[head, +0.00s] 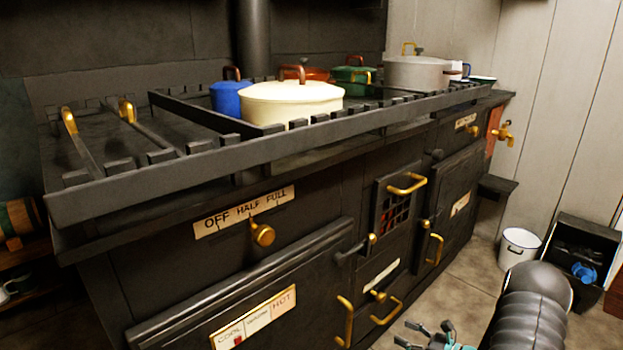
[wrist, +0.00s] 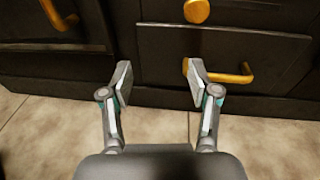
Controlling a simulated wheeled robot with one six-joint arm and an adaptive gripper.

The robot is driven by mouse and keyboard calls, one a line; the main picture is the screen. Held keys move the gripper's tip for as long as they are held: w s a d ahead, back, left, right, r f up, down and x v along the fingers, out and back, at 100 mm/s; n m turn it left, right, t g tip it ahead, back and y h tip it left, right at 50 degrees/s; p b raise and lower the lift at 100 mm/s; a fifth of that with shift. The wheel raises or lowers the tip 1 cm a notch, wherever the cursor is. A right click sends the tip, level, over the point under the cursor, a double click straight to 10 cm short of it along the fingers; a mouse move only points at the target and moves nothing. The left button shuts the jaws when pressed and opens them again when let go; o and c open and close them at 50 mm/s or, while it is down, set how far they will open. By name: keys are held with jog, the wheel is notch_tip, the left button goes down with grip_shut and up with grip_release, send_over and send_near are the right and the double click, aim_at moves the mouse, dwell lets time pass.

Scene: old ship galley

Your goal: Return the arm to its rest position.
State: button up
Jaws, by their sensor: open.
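My gripper (head: 432,336) shows at the bottom edge of the head view, low in front of the black stove (head: 140,275). In the wrist view my gripper (wrist: 160,85) is open, with its two fingers apart and nothing between them. Beyond the fingers are the stove's dark lower doors and a brass handle (wrist: 235,75). The right finger overlaps this handle in the picture; I cannot tell whether they touch. Part of my arm (head: 525,315) shows at the lower right of the head view.
A cream pot (head: 290,103), a blue pot (head: 231,97) and a grey pot (head: 416,73) stand behind the stove's rail. A white bucket (head: 519,249) and a black coal box (head: 588,245) stand on the floor at the right. Brass handles (head: 386,311) stick out from the stove front.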

jog(key=s+a+r+n+g+h, duration=0.1)
jog(key=s+a+r+n+g, duration=0.35)
jog(key=s, duration=0.25)
jog(key=s+a+r+n+g, duration=0.3)
jog(key=s+n+g, duration=0.3)
jog(key=s, duration=0.2)
jog(key=s+a+r+n+t+h+p, duration=0.1)
jog(key=s+r+n, duration=0.4)
jog(key=r, duration=0.5)
jog(key=s+a+r+n+t+h+p, duration=0.1)
jog(key=s+a+r+n+h, duration=0.3)
jog(key=r, duration=0.6)
jog(key=s+a+r+n+t+h+p, duration=0.1)
jog(key=s+a+r+n+t+h, duration=0.1)
jog(key=s+r+n+h, duration=0.4)
notch_tip(320, 180, up, 5)
jog(key=shift+s+a+r+n+t, duration=0.1)
jog(key=shift+s+a+n+t, duration=0.3)
jog(key=shift+s, duration=0.2)
dwell(0.5)
